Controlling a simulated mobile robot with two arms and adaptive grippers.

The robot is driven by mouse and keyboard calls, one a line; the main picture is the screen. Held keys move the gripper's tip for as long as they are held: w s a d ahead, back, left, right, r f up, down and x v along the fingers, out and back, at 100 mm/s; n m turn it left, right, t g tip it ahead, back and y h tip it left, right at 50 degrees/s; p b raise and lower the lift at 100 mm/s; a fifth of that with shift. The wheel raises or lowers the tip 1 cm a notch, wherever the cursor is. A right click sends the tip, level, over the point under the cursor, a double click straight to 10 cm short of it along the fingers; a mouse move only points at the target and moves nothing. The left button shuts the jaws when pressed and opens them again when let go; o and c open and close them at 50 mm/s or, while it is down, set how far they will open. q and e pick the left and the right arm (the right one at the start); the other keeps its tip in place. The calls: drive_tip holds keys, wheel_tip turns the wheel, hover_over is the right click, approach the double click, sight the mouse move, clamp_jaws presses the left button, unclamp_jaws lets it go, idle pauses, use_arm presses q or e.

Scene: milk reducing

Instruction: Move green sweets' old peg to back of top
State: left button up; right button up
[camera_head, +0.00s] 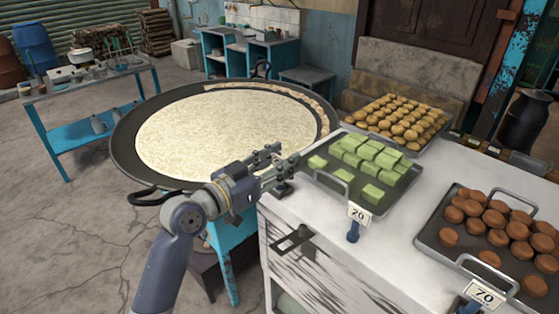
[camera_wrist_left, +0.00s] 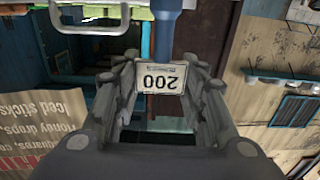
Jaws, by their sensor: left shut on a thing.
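My left gripper (camera_head: 274,168) is beside the left corner of the green sweets' tray (camera_head: 376,208), near the big round pan. In the left wrist view its fingers (camera_wrist_left: 160,85) are shut around a blue peg (camera_wrist_left: 166,35) with a white price tag (camera_wrist_left: 160,77) reading 200, seen upside down. In the head view the held peg cannot be made out. Another blue peg (camera_head: 353,233) with a tag reading 20 stands at the front of that tray. Green sweets (camera_head: 368,153) sit in rows on the tray. My right gripper is out of view.
A tray of brown sweets (camera_head: 492,220) with a 70 tag (camera_head: 484,294) is at right. A tray of golden sweets (camera_head: 405,118) is behind the green ones. The wide pan (camera_head: 225,130) is at left. Bare white counter (camera_head: 400,245) lies between the front trays.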

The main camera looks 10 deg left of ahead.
use_arm(q)
drive_tip(key=shift+f, duration=0.35)
drive_tip(key=shift+s, duration=0.1)
drive_tip(key=shift+f, duration=0.35)
drive_tip(key=o, duration=1)
drive_tip(key=shift+r, duration=0.1)
drive_tip(key=shift+o, duration=0.2)
